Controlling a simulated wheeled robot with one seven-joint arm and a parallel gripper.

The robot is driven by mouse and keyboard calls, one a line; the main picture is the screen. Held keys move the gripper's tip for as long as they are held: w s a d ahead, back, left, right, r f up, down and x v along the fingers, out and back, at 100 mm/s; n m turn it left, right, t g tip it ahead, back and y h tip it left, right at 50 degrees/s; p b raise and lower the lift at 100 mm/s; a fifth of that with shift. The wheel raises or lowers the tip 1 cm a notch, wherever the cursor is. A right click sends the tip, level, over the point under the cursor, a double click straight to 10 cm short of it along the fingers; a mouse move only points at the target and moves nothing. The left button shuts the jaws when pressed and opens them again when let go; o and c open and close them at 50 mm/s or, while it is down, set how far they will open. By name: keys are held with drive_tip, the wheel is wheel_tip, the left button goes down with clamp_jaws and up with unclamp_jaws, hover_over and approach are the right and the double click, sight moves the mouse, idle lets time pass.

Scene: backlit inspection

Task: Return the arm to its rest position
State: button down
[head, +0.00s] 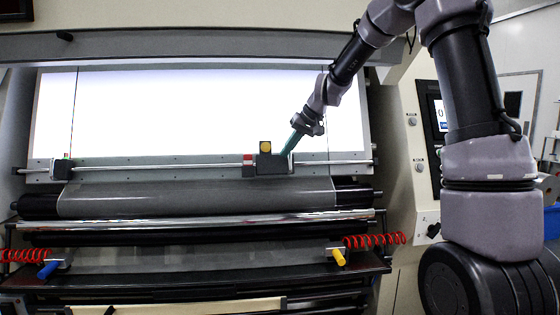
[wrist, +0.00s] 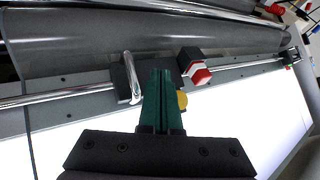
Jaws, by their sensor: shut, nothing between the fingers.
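My gripper (head: 292,147) is in front of the lower right part of the backlit panel (head: 190,112), close to a dark carriage block (head: 270,164) on the chrome rail. In the wrist view my gripper (wrist: 162,72) shows as two green fingers pressed together with nothing between them. The fingertips overlap the carriage block in that view; I cannot tell whether they touch it. The carriage has a yellow round knob (head: 265,147), a red and white block (head: 247,160) and a chrome handle (wrist: 131,77). My arm reaches in from the upper right, bent and extended.
The rail (head: 160,170) runs across below the panel, with a smaller block (head: 64,167) at its left. A grey roller (head: 195,197) lies below. Red coiled hoses (head: 372,241) hang at both sides. A control screen (head: 440,114) is at the right.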

drive_tip(key=s+d+r+m+t+h, duration=0.1)
drive_tip(key=s+d+r, duration=0.3)
drive_tip(key=s, duration=0.3)
drive_tip(key=s+d+r+m+h, duration=0.1)
drive_tip(key=s+d+r, duration=0.2)
drive_tip(key=s, duration=0.4)
drive_tip(key=s+d+m+t+h, duration=0.1)
drive_tip(key=s+d, duration=0.3)
drive_tip(key=s, duration=0.5)
drive_tip(key=s+d+f+m+h, duration=0.1)
drive_tip(key=s+d+m, duration=0.2)
drive_tip(key=s, duration=0.6)
drive_tip(key=shift+s+d+f+t, duration=0.3)
drive_tip(key=shift+s+d+t, duration=0.1)
drive_tip(key=shift+d, duration=0.1)
